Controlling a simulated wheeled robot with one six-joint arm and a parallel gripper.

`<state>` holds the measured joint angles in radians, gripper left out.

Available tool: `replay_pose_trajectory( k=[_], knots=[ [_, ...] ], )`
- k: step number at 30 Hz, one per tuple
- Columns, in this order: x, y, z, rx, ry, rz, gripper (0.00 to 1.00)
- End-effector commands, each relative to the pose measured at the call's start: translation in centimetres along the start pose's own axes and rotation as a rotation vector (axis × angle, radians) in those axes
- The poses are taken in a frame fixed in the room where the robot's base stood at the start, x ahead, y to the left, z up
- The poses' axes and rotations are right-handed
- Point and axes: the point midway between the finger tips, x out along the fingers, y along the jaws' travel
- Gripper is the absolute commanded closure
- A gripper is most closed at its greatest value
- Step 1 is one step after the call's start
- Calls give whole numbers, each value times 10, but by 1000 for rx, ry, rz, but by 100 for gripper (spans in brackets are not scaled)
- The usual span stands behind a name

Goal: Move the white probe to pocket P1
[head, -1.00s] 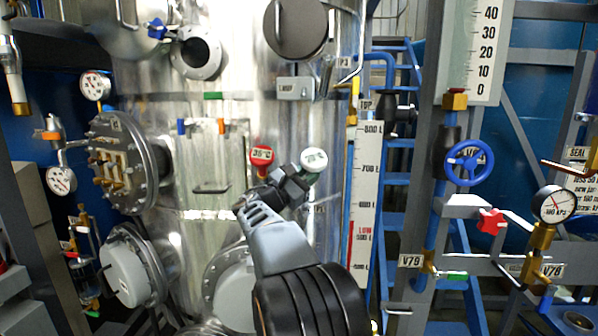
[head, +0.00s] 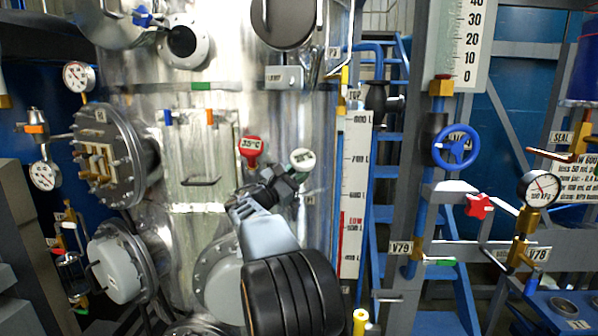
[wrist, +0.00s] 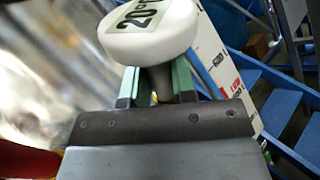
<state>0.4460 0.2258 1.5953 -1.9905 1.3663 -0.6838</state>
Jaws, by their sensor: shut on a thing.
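My gripper (head: 292,181) is shut on the stem just below the head, in front of the steel vessel's right side; the fingers also show in the wrist view (wrist: 158,85). The probe's lower end is hidden behind my gripper. A small tag (head: 333,53) on the vessel's upper right seems to read P3.
A red probe (head: 250,148) marked 35°C stands just left of my gripper. The steel vessel (head: 150,80) fills the left and middle. A level scale (head: 354,190), blue ladder (head: 382,240) and blue handwheel (head: 455,147) stand to the right. A blue rack with round holes (head: 560,305) is at lower right.

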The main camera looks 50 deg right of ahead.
Motion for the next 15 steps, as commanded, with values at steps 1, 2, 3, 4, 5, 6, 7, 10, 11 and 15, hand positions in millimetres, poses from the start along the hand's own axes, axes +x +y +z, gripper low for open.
replay_pose_trajectory(
  k=[1,2,3,4,5,6,7,10,11,15],
  knots=[
    [0,0,-4,0,-1,0,100],
    [0,0,-6,0,-1,0,100],
    [0,0,-8,0,-1,0,100],
    [0,0,-10,0,-1,0,100],
    [0,0,-11,0,-1,0,100],
    [0,0,-13,0,-1,0,100],
    [0,0,-14,0,-1,0,100],
    [0,0,-16,0,-1,0,100],
    [0,0,-16,0,-1,0,100],
    [0,0,-17,1,-1,1,100]
  ],
)
